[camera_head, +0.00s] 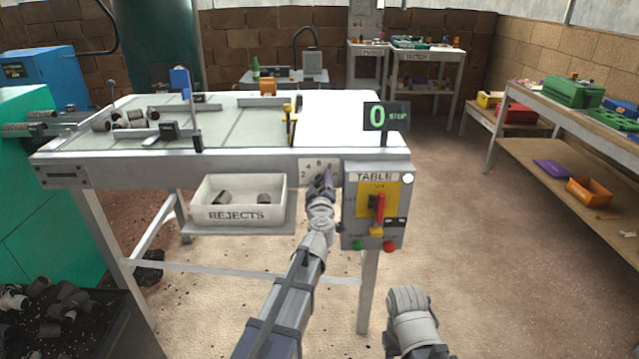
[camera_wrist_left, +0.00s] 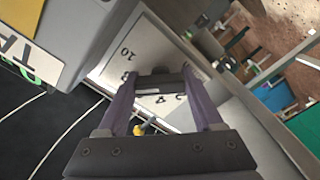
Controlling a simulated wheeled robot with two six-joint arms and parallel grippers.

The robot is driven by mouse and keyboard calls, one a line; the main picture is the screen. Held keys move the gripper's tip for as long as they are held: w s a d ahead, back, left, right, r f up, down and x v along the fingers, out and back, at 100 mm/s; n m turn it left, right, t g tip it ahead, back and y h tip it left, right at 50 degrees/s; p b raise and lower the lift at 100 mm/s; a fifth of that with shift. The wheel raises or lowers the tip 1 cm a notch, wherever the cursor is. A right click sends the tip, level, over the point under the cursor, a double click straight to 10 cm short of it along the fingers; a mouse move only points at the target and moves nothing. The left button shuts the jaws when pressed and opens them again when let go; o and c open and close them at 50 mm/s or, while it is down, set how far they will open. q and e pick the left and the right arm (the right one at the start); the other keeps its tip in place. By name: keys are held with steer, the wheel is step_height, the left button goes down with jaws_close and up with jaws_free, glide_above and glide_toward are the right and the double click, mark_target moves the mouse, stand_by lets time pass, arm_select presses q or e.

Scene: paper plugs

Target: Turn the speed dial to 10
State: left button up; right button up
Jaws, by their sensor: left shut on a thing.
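The speed dial's pale plate (camera_head: 309,164) is on the front edge of the table, left of the switch box. My left gripper (camera_head: 322,181) is in front of it, its purple fingers shut on the dial's knob. In the left wrist view the plate (camera_wrist_left: 150,52) carries printed numbers, with 10 near its upper left. The dark knob (camera_wrist_left: 160,82) shows between the fingers of the left gripper (camera_wrist_left: 160,76). Where the pointer stands cannot be made out. The right arm shows only as a link at the bottom; its gripper is not visible.
The TABLE switch box (camera_head: 376,240) with a red lever (camera_head: 380,208) is close right of the gripper. A display (camera_head: 386,116) above reads 0 STOP. The white REJECTS bin (camera_head: 238,214) is close left. Open floor lies to the right.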

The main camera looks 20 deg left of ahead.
arm_select(q)
steer(key=m, duration=0.3)
steer(key=shift+m, duration=2.1)
steer(key=o, duration=1.4)
steer(key=shift+c, duration=0.2)
steer(key=shift+s, duration=0.1)
steer(key=v, duration=0.7)
steer(key=shift+s, duration=0.3)
steer(key=shift+d, duration=0.15)
